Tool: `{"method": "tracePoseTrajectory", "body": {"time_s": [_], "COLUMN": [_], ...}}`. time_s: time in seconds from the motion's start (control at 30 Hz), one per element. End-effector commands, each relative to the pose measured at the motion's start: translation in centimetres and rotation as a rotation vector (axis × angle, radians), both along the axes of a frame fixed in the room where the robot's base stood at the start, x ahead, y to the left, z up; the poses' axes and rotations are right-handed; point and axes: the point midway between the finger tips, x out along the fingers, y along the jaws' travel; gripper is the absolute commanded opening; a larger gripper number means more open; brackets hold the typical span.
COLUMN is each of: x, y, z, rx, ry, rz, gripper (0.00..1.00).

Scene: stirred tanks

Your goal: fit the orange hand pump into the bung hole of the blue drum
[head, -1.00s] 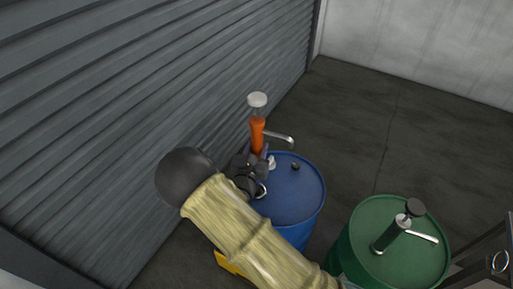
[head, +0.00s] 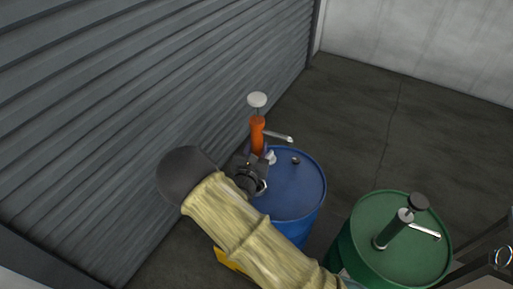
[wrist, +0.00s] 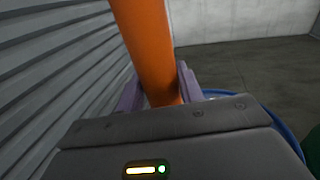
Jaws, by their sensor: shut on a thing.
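The orange hand pump (head: 257,135) stands upright at the far left part of the blue drum's top, with a white knob above and a grey spout pointing right. My gripper (head: 258,160) is shut on the pump's orange body, which also fills the middle of the wrist view (wrist: 148,50) between the two fingers (wrist: 160,92). The blue drum (head: 295,190) is below and to the right of my gripper. A small dark fitting shows on its lid.
A green drum (head: 385,262) with its own dark pump (head: 395,230) stands at the right front. A grey corrugated shutter (head: 120,100) runs close along the left. Something yellow (head: 230,262) lies low beside the blue drum. The floor behind the drums is clear.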

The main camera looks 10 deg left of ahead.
Motion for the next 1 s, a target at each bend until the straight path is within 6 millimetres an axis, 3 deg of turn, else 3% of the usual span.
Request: {"method": "tracePoseTrajectory", "body": {"time_s": [1.0], "x": [0.0], "y": [0.0], "z": [-4.5], "rx": [0.001], "ry": [-0.003], "rz": [0.000], "gripper": [0.19]}}
